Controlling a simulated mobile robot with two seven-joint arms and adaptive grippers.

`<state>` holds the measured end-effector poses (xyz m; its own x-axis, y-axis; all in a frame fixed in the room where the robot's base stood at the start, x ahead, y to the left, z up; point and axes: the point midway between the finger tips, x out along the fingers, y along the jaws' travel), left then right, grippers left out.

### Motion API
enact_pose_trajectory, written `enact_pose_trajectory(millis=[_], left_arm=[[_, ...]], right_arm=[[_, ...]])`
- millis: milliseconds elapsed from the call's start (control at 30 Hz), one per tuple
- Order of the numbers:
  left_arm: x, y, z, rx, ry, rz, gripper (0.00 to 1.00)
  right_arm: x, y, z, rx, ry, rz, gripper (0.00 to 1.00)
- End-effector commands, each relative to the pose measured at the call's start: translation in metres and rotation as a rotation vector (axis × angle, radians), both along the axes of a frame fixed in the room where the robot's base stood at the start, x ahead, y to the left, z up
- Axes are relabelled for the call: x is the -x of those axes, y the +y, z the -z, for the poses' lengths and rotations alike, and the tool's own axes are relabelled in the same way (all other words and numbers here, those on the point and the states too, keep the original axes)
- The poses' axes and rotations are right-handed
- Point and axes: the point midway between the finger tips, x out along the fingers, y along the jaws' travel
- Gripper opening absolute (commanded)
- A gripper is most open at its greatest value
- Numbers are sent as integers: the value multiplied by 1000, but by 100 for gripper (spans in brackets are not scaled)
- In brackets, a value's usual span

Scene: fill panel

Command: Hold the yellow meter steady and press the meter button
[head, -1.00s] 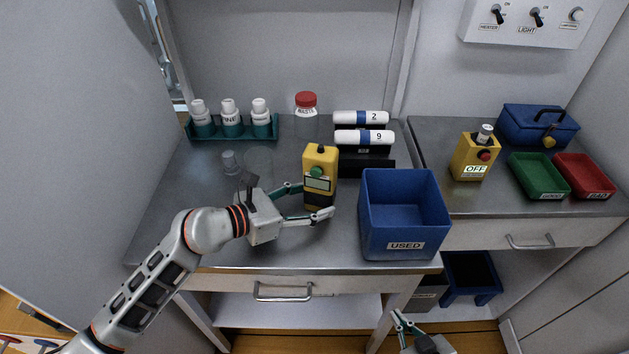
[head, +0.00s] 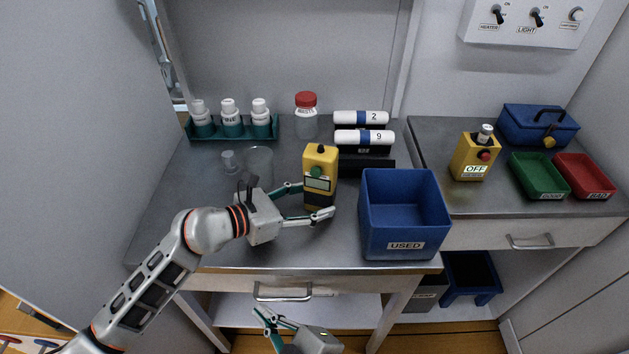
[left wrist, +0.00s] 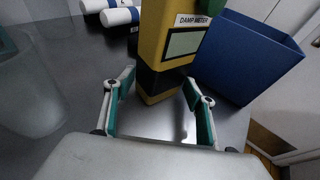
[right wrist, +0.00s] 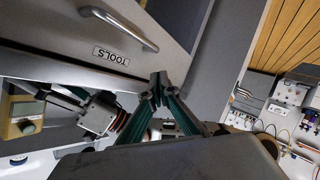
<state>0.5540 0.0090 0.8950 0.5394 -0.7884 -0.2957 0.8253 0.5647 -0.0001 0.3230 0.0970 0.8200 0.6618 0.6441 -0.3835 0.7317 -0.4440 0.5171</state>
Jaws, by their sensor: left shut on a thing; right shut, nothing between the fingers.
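The yellow meter (head: 322,160) stands upright on the steel bench, with a green button (head: 316,171) above its screen. In the left wrist view its yellow body (left wrist: 170,35) reads "DAMP METER", and the green button is cut off at the top edge. My left gripper (head: 317,200) is shut on the meter's lower part, one finger on each side. My right gripper (head: 265,316) is low in front of the bench, below the drawer handle. In the right wrist view its fingertips (right wrist: 160,88) are together and empty, apart from the meter (right wrist: 22,118).
A blue "USED" bin (head: 405,246) stands close right of the meter. A clear beaker (head: 259,160) stands behind my left gripper. White cylinders (head: 362,137) lie on a black rack behind. A drawer marked "TOOLS" (right wrist: 80,40) is near my right gripper.

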Motion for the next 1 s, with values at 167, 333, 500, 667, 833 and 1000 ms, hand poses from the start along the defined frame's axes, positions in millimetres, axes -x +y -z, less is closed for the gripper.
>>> enact_pose_trajectory(millis=[167, 333, 500, 667, 833, 1000], left_arm=[[0, 0, 0, 0, 0, 0, 43], [0, 0, 0, 0, 0, 0, 43], [0, 0, 0, 0, 0, 0, 43], [0, 0, 0, 0, 0, 0, 43], [0, 0, 0, 0, 0, 0, 43], [0, 0, 0, 0, 0, 0, 43]], right_arm=[[-26, 6, -69, -46, -120, 8, 0], [-62, -28, -122, -16, -259, 92, 0], [-82, -53, -162, 2, -357, 160, 0], [-91, -66, -181, 11, -401, 193, 0], [-99, -71, -185, 14, -413, 201, 0], [-117, -77, -185, 15, -414, 202, 0]])
